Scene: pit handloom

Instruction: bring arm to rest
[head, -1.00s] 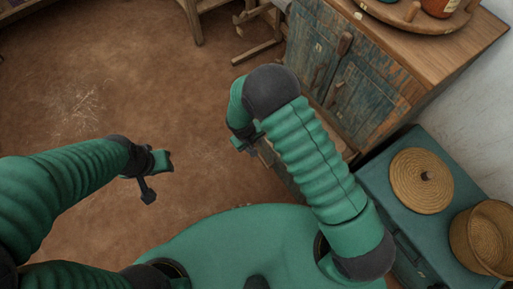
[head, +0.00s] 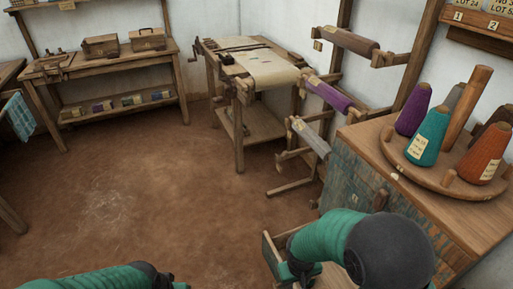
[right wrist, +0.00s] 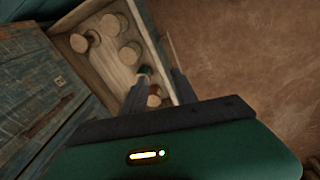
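My right arm comes in at the bottom right of the head view, a green ribbed sleeve with a dark rounded joint. Its gripper hangs low at the bottom edge, beside an open wooden drawer (head: 268,250). In the right wrist view the two dark fingers of my right gripper (right wrist: 160,88) are apart, over the drawer's edge. The drawer (right wrist: 108,72) holds several round wooden pieces and a small red and dark piece seen between the fingers. Nothing is clearly gripped. My left arm (head: 95,279) lies along the bottom edge of the head view, its gripper mostly cut off.
A blue worn cabinet (head: 365,195) stands at right, with a round wooden tray (head: 405,168) of coloured yarn cones on top. A loom table (head: 245,120) and yarn rollers (head: 330,95) stand behind. A shelf table (head: 105,62) is at back left. The brown floor (head: 130,190) is clear.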

